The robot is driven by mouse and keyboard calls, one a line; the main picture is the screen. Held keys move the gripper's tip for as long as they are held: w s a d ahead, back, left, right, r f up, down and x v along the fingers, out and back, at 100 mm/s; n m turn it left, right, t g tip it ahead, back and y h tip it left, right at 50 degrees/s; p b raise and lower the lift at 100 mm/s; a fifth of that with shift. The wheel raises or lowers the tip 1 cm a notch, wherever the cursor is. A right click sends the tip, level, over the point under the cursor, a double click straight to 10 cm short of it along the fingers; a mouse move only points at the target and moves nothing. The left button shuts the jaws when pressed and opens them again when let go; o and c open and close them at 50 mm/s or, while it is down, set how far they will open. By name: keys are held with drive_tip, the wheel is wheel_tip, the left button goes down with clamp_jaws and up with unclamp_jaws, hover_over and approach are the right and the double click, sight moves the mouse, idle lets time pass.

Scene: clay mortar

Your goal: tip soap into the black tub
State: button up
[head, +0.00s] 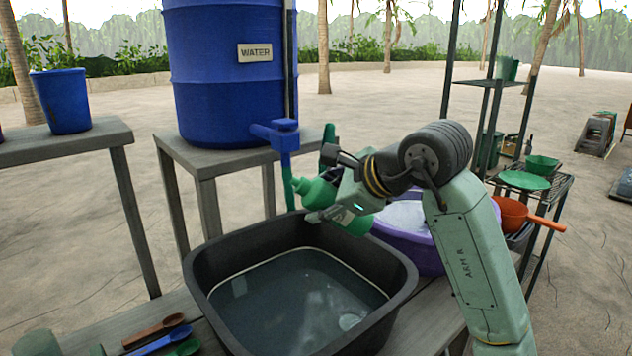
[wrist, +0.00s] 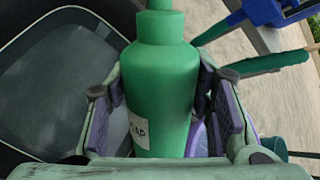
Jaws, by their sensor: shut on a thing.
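The green soap bottle (head: 317,192) is held tilted, nearly on its side, with its neck toward the left, above the back right rim of the black tub. In the wrist view the bottle (wrist: 163,85) fills the middle, with part of a white label showing. My gripper (head: 345,207) is shut around its body, with a finger pad on each side. The black tub (head: 200,283) stands on the bench and holds dark, clear-looking liquid. It also shows at the left of the wrist view (wrist: 60,75). I cannot see any soap flowing.
A blue water barrel (head: 215,80) with a blue tap (head: 280,135) stands behind the tub, close to the bottle. A purple basin (head: 425,255) sits right of the tub. Several spoons (head: 160,335) lie at front left. An orange dipper (head: 512,215) is on the right shelf.

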sight(332, 219)
drive_tip(key=f+n+h, duration=0.1)
drive_tip(key=d+f+h, duration=0.1)
drive_tip(key=f+h, duration=0.1)
drive_tip(key=shift+w+d+f+n+b, duration=0.1)
drive_tip(key=shift+d+f+n+b, duration=0.05)
drive_tip(key=shift+f+n+b, duration=0.2)
drive_tip(key=shift+d+f+n+h+b, duration=0.1)
drive_tip(key=shift+f+n+h+b, duration=0.15)
drive_tip(key=shift+h+b, duration=0.3)
drive_tip(key=n+h+b, duration=0.1)
drive_tip(key=h, duration=0.1)
drive_tip(key=n+h+b, duration=0.1)
drive_tip(key=b, duration=0.1)
drive_tip(key=shift+f+h, duration=0.35)
drive_tip(key=shift+f, duration=0.05)
drive_tip(key=shift+a+n+t+h+b, duration=0.25)
drive_tip(key=shift+n+h+b, duration=0.35)
drive_tip(key=shift+h, duration=0.4)
